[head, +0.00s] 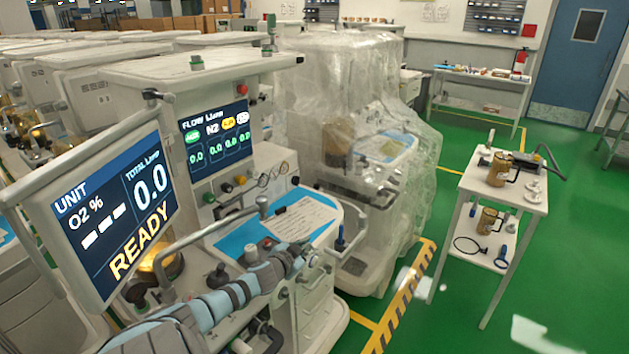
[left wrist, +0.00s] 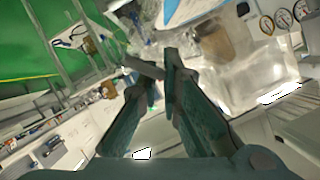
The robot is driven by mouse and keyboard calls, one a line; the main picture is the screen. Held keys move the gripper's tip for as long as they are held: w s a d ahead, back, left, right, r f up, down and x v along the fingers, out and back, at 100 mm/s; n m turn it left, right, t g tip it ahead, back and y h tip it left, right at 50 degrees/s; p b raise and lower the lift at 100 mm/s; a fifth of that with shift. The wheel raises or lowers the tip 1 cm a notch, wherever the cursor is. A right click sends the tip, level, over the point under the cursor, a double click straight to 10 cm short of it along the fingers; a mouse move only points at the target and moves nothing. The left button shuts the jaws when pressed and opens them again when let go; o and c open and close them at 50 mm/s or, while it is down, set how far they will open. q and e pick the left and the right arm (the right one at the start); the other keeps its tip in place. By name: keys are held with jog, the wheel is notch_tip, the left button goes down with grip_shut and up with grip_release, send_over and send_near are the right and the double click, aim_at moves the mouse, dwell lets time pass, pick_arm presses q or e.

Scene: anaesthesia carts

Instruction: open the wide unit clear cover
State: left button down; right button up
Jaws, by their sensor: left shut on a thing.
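The near unit (head: 215,75) has a tilted screen (head: 115,215) reading READY and an amber canister (head: 160,265) behind it. In the left wrist view a clear, see-through box-like cover (left wrist: 262,75) shows beside an amber canister (left wrist: 213,42). I cannot make out its edges in the head view. My left gripper (head: 306,258) is over the front of the near unit, by the blue worktop. In the left wrist view its fingers (left wrist: 155,68) are shut on a short grey bar (left wrist: 140,66). I cannot tell whether this bar belongs to the cover. My right gripper is not in view.
A bent metal rail (head: 215,226) stands close beside my left arm. A second unit under a crumpled clear plastic sheet (head: 375,150) stands behind. A white trolley (head: 515,198) with amber jugs is at the right. Green floor (head: 455,285) is open between them.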

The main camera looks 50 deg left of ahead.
pick_arm(q)
jog(key=shift+s+a, duration=0.25)
jog(key=shift+a, duration=0.4)
jog(key=c, duration=2)
grip_release()
jog(key=shift+s+a, duration=0.1)
jog(key=shift+c, duration=0.2)
jog(key=shift+s, duration=0.1)
jog(key=shift+s+d, duration=0.25)
jog(key=v, duration=1.1)
jog(key=shift+r, duration=0.3)
